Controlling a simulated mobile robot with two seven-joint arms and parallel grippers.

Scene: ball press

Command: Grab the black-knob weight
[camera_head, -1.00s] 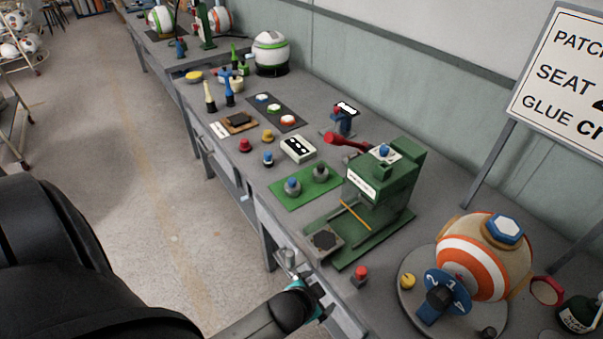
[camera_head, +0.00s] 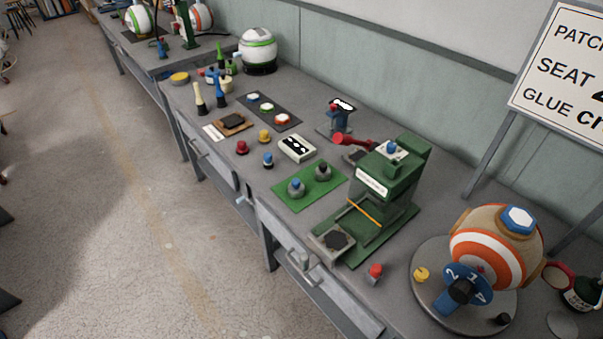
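The black-knob weight (camera_head: 323,171) is a grey round weight with a dark knob. It stands upright on the right part of a green mat (camera_head: 311,195). A similar grey weight with a blue knob (camera_head: 297,187) stands to its left on the same mat. Neither of my grippers shows in the head view now, so nothing is seen touching either weight.
The green press (camera_head: 385,200) stands just right of the mat, with a red handle (camera_head: 352,140) behind. A white box (camera_head: 297,149) and small knobs lie left of it. A striped ball (camera_head: 493,255) on a round stand is at the right.

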